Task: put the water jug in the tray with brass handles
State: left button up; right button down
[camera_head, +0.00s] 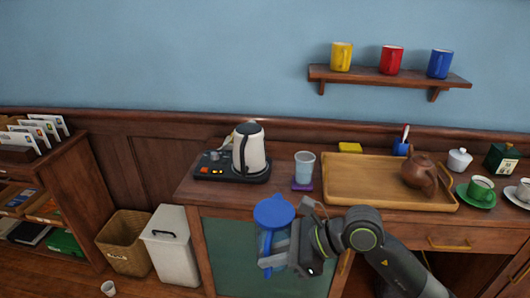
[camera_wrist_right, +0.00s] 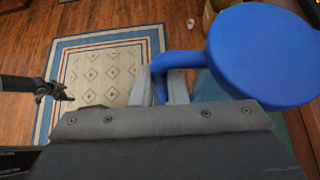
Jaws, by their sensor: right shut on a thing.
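The water jug (camera_head: 264,240) is clear with a blue lid and blue handle. In the right wrist view the round blue lid (camera_wrist_right: 262,55) fills the upper right, and the blue handle passes between the fingers (camera_wrist_right: 167,88). The wooden tray (camera_head: 345,188) lies on the counter, up and right of the jug; its handles are hard to make out. My left gripper (camera_wrist_right: 58,92) shows small at the left of the wrist view; its jaws are unclear.
A brown teapot (camera_head: 420,173) stands in the tray's right part. Cups (camera_head: 481,189) stand right. The tray's left and middle are clear.

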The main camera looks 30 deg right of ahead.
aim_at(349, 180)
jog(key=z, duration=0.75)
jog(key=i+j+z, duration=0.1)
jog(key=z, duration=0.25)
jog(key=i+j+z, duration=0.2)
jog(key=z, duration=0.15)
jog(key=i+j+z, duration=0.2)
jog(key=z, duration=0.15)
